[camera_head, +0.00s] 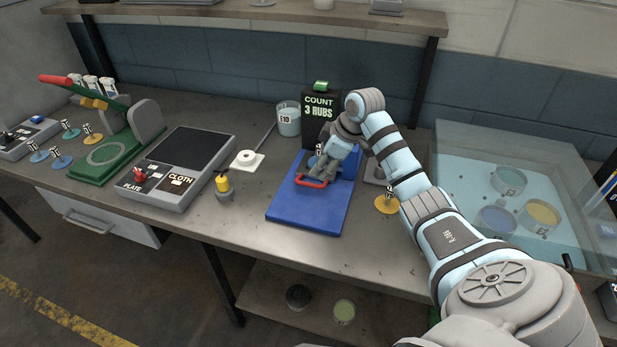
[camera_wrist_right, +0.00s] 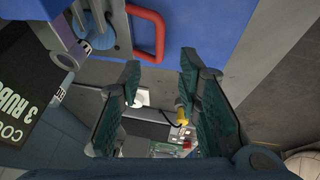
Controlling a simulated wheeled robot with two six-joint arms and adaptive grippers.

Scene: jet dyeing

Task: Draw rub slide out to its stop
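The rub slide shows as a blue base (camera_head: 306,212) with a red handle (camera_head: 311,182) at the near side of its upper part. A black counter box (camera_head: 319,112) reading "COUNT 3 RUBS" stands behind it. My right gripper (camera_head: 320,176) is over the slide, close to the handle. In the right wrist view my right gripper (camera_wrist_right: 160,62) is open with nothing between its fingers. The red handle (camera_wrist_right: 158,35) lies just beyond the fingertips there, towards the left finger; I cannot tell whether they touch. The gripper and forearm hide part of the slide's back. My left gripper is not in view.
A yellow-topped stamp (camera_head: 223,187) and a white pad (camera_head: 246,161) stand left of the slide. A yellow tagged disc (camera_head: 387,203) lies to its right. A glass beaker (camera_head: 288,120) stands behind. A clear-walled tray (camera_head: 465,185) with several dishes is further right.

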